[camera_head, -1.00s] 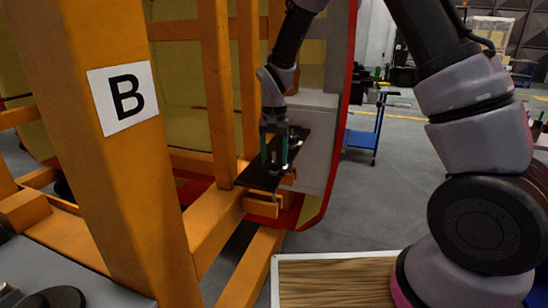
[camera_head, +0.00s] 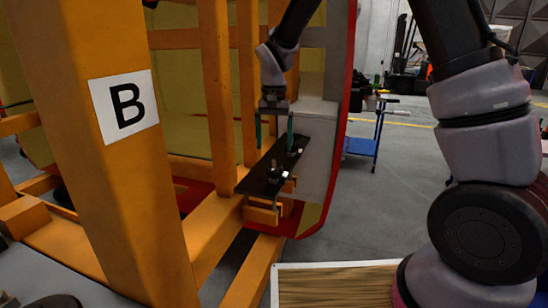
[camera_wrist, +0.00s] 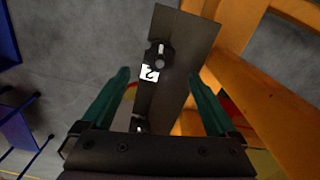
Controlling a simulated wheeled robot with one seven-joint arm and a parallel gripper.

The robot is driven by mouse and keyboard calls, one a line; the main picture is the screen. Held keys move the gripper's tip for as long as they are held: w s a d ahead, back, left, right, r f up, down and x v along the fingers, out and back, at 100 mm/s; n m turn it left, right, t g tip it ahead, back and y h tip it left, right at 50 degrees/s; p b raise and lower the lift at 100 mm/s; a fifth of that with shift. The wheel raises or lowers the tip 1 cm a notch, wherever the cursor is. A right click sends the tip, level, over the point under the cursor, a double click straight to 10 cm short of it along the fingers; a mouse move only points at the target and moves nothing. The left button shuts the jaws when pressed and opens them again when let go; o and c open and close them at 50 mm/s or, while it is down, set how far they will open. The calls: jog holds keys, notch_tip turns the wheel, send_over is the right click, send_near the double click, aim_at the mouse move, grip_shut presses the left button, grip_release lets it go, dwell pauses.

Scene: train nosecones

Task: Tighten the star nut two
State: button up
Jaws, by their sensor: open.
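Star nut two (camera_wrist: 160,54) is a dark knob with a light stud end, next to a white "2" label on a dark plate (camera_wrist: 186,32). In the head view it is the nearer nut (camera_head: 276,174) on the plate (camera_head: 256,184). Another star nut (camera_wrist: 139,124) shows near the gripper body, partly hidden. My gripper (camera_head: 274,148) is open and empty, pointing down above the plate, apart from star nut two. In the wrist view, its teal fingers (camera_wrist: 159,74) stand wide on both sides of the plate.
An orange post with a "B" sign (camera_head: 124,106) and orange beams (camera_head: 217,90) stand left of the plate. A red-edged panel (camera_head: 338,130) rises behind it. A blue cart (camera_head: 362,142) stands further right. A wood-topped surface (camera_head: 335,285) lies in front.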

jog(key=shift+r, duration=1.65)
jog(key=shift+d+r, duration=0.2)
jog(key=s+d+r+m+t+y, duration=0.1)
jog(key=s+d+r+t, duration=0.1)
jog(key=s+d+r, duration=0.55)
jog(key=s+d+r+m+t+y, duration=0.1)
jog(key=s+d+r+t, duration=0.25)
jog(key=d+r, duration=0.65)
jog(key=s+d+t, duration=0.1)
jog(key=s+d, duration=0.4)
jog(key=s, duration=0.3)
jog(key=shift+s+d+t, duration=0.15)
jog(key=shift+d+t, duration=0.2)
jog(key=shift+f, duration=0.1)
